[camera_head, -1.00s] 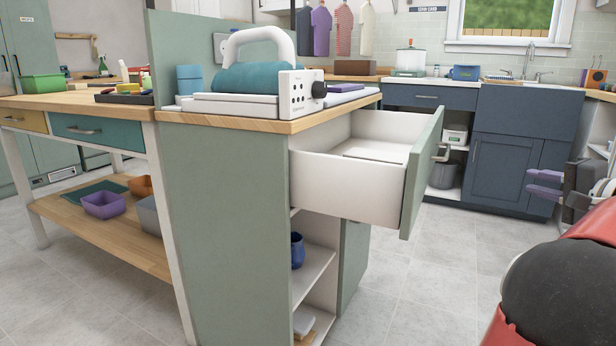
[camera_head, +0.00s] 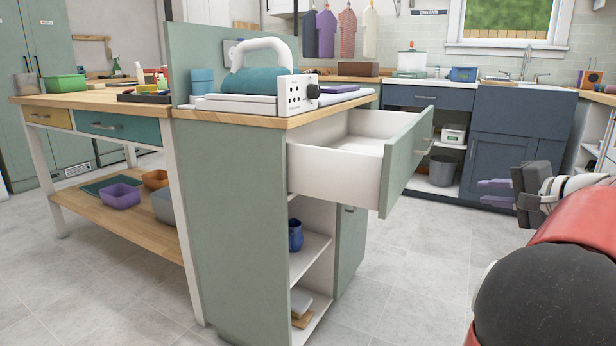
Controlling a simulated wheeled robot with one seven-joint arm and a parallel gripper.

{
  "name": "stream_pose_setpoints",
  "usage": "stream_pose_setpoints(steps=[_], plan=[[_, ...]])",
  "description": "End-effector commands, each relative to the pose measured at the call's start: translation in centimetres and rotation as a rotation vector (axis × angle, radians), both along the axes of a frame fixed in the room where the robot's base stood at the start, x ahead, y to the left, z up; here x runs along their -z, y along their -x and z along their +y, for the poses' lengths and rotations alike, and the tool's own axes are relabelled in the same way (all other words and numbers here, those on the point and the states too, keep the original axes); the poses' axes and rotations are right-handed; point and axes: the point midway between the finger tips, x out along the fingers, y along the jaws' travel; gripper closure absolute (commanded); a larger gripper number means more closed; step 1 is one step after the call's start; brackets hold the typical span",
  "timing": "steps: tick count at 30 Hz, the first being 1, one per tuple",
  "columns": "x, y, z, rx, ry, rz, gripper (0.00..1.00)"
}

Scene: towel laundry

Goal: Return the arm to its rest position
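My gripper (camera_head: 496,192) is at the right of the head view, with its purple fingers pointing left. A gap shows between the two fingers, and nothing is seen between them. My arm is bent, with its red and black links filling the lower right corner. The gripper is to the right of the open drawer (camera_head: 406,165) and apart from it. The drawer is pulled out of the green cabinet (camera_head: 232,220), and a pale flat surface shows inside.
A worktop holds a white press with a rolled teal towel (camera_head: 256,83). A wooden table (camera_head: 75,100) with a lower shelf stands at left. Blue sink cabinets (camera_head: 505,165) line the back. Grey tiled floor (camera_head: 400,285) is clear between the drawer and my arm.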

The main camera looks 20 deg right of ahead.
Motion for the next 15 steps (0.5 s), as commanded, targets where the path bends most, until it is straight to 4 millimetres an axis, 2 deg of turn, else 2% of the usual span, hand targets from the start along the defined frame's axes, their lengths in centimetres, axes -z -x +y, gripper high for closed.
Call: stream_pose_setpoints(steps=[1,5,8,9,11,12,15], plan=[[-0.2,-0.9,2.0,-0.033,0.005,0.025,0.81],[0.4,-2.6,7.2,-0.117,0.029,0.113,0.81],[1.2,-3.6,12.9,-0.212,0.075,0.207,0.81],[1.6,-3.8,15.8,-0.261,0.104,0.252,0.81],[2.5,-3.5,20.4,-0.342,0.165,0.327,0.81],[3.2,-3.0,23.4,-0.397,0.216,0.376,0.81],[5.1,-0.6,30.0,-0.536,0.38,0.487,0.81]])
